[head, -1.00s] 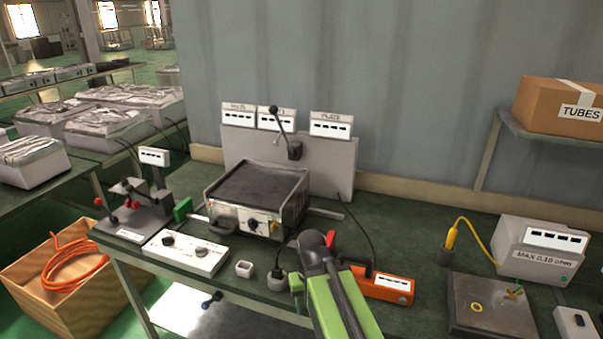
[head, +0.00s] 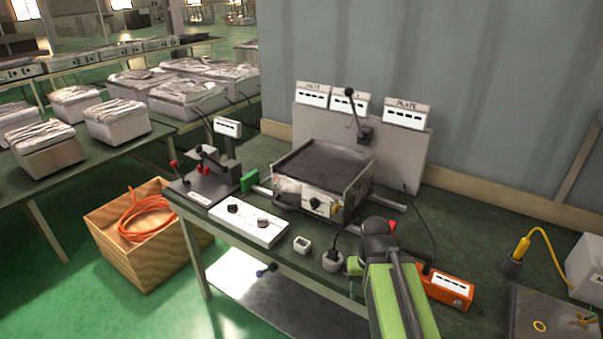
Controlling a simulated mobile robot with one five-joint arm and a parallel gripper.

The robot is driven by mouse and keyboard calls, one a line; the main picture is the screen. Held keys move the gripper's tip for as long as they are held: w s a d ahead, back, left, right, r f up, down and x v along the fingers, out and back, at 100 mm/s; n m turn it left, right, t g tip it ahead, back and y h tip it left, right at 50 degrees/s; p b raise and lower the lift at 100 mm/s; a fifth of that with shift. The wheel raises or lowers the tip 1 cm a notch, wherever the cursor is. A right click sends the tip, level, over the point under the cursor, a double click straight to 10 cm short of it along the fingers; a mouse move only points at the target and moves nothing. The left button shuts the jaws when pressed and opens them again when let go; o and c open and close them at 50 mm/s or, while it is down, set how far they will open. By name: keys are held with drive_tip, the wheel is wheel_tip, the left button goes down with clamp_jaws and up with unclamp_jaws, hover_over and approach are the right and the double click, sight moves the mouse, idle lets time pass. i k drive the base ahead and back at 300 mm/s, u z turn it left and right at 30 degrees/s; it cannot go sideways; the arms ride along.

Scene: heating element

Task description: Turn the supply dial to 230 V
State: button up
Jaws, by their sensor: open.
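A white control box (head: 250,222) with two dark round knobs lies near the front edge of the bench, left of my arm. Its left knob (head: 233,208) and right knob (head: 263,222) are too small for any scale or setting to be read. A grey hotplate unit (head: 315,180) behind it has another dark dial (head: 315,203) on its front panel. I cannot tell from any marking which dial is the supply dial. My green and dark arm reaches in from the bottom, right of these. My gripper's fingers cannot be made out.
A small white cup (head: 302,244) and a grey socket with a plug (head: 333,261) stand between the control box and my arm. An orange meter (head: 445,289) lies right of my arm. A lever fixture (head: 205,182) stands left; a wooden crate (head: 140,238) is on the floor.

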sight(232, 209)
drive_tip(key=z, duration=0.05)
drive_tip(key=k, duration=0.95)
drive_tip(key=u, duration=0.6)
drive_tip(key=i, duration=1.5)
drive_tip(key=u, duration=0.2)
